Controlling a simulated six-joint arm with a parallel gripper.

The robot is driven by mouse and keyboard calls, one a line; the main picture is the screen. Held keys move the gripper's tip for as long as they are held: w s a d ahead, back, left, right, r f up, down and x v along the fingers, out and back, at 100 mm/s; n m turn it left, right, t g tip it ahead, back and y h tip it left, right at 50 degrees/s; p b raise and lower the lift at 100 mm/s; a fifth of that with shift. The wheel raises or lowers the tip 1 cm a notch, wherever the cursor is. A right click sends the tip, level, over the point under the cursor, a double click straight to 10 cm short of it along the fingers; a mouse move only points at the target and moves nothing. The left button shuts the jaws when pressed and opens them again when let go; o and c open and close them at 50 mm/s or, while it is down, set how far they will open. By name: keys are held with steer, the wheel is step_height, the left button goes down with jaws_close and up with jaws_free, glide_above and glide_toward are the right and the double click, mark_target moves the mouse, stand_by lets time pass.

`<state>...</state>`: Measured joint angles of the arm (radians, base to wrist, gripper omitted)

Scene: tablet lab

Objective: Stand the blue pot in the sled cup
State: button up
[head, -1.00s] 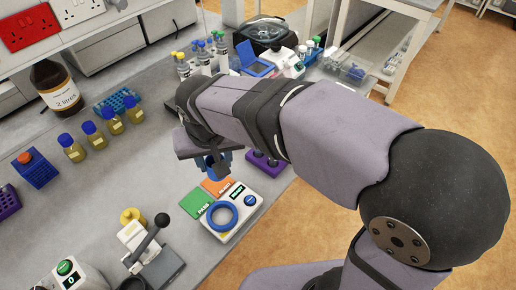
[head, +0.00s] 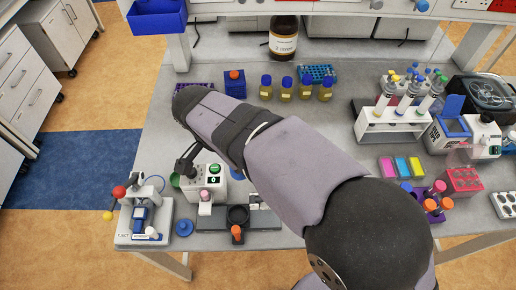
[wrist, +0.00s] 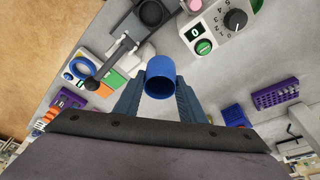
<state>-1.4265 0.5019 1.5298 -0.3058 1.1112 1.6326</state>
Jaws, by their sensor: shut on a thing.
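In the wrist view, the blue pot (wrist: 160,70) is held between the two fingers of my gripper (wrist: 158,92), its dark open end facing the camera. The gripper is shut on it, above the bench. A black round cup (wrist: 152,12), which looks like the sled cup, stands on a dark base beyond the pot, apart from it. In the head view, this black cup (head: 237,214) is on the dark base near the front bench edge.
A lever with a black ball (wrist: 92,83) stands left of the pot. A white device with a green button (wrist: 210,35) is at upper right. A purple rack (wrist: 276,92) lies at right. In the head view, a red-knobbed press (head: 142,218) and blue disc (head: 184,227) stand left of the cup.

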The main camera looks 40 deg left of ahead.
steer(key=s+d+f+m+h+b, duration=0.1)
steer(key=s+d+f+m, duration=0.2)
steer(key=s+f+m, duration=0.2)
step_height(320, 180, down, 3)
steer(key=shift+d+f, duration=0.1)
steer(key=shift+d, duration=0.1)
steer(key=shift+s+f+b, duration=0.1)
steer(key=shift+f+b, duration=0.05)
steer(key=shift+b, duration=0.25)
steer(key=b, duration=0.4)
glide_above(238, 216)
steer(key=shift+f, duration=2.95)
steer(key=shift+f+b, duration=0.4)
steer(key=shift+b, duration=0.2)
steer(key=o, duration=1.3)
